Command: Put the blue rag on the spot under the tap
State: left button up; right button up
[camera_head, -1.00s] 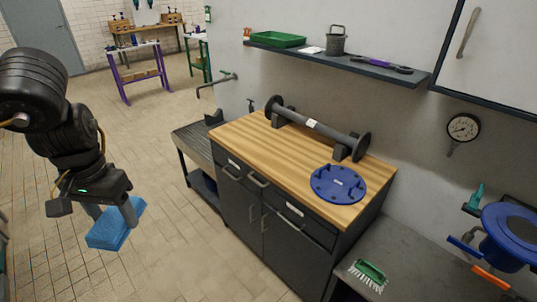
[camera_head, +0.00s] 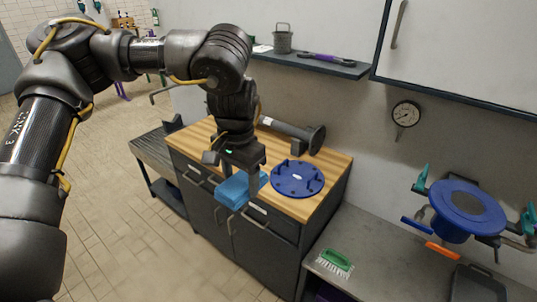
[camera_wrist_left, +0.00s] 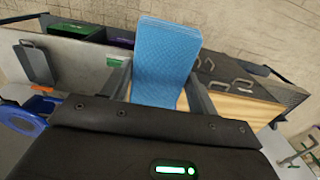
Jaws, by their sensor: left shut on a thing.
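The blue rag (camera_head: 233,190), a thick folded block, is held in my left gripper (camera_head: 242,182) in front of the wooden counter's near edge, beside the blue flange. In the left wrist view, the rag (camera_wrist_left: 165,62) sits between the two fingers of the gripper (camera_wrist_left: 160,78), which is shut on it. The tap (camera_head: 160,94), a grey bent pipe on the wall, shows at the left behind my arm and is partly hidden. A slatted metal bench (camera_head: 150,150) stands below it. The spot itself cannot be made out. My right gripper is not in view.
A blue flange (camera_head: 298,178) and a grey pipe piece (camera_head: 296,133) lie on the wooden counter (camera_head: 329,176). A green brush (camera_head: 335,262) lies on the grey bench at the right. A wall shelf (camera_head: 335,67) runs above. Floor at the left is open.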

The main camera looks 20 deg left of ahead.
aim_at(166, 149)
jog(key=i, duration=1)
